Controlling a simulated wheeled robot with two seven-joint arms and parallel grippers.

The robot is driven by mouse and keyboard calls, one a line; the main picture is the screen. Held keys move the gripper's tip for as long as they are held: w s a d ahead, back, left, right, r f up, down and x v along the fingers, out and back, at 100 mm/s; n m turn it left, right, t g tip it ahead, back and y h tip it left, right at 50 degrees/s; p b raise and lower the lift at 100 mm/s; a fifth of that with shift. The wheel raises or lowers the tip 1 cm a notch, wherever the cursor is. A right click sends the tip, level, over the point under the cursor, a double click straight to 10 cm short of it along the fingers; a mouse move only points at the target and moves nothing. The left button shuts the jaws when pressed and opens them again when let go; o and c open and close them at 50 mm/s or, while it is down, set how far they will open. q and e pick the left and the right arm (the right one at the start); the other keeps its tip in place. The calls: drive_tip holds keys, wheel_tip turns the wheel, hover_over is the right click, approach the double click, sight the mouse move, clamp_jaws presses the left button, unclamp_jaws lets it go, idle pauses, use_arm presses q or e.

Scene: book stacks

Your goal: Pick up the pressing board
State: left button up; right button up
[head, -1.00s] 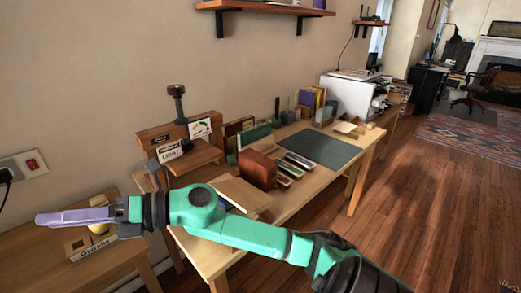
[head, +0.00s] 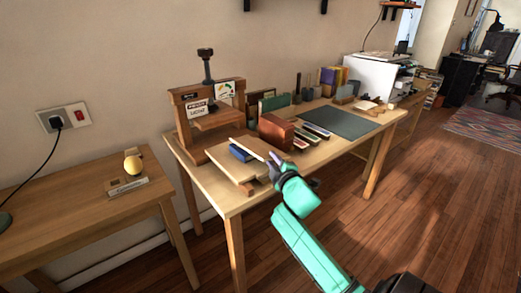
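A pale wooden board (head: 230,167) lies flat near the left front of the main table. A blue book-like block (head: 240,153) rests on it. A thin pale board (head: 250,147) sits at the upper right edge of that block; I cannot tell which board is the pressing board. My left gripper is out of view.
A wooden press (head: 207,110) stands behind the boards. A reddish-brown block (head: 276,131) and several slim books (head: 313,131) lie to the right, beside a dark green mat (head: 340,122). A side table (head: 80,212) at left holds a yellow ball on a labelled stand (head: 128,183).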

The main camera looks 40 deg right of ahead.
sight(269, 155)
drive_tip(key=x, duration=0.4)
drive_tip(key=shift+w+d+f, duration=0.1)
drive_tip(key=shift+w+d, duration=0.05)
drive_tip(key=shift+w, duration=0.05)
drive_tip(key=shift+s, duration=0.1)
clamp_jaws()
idle(1.0)
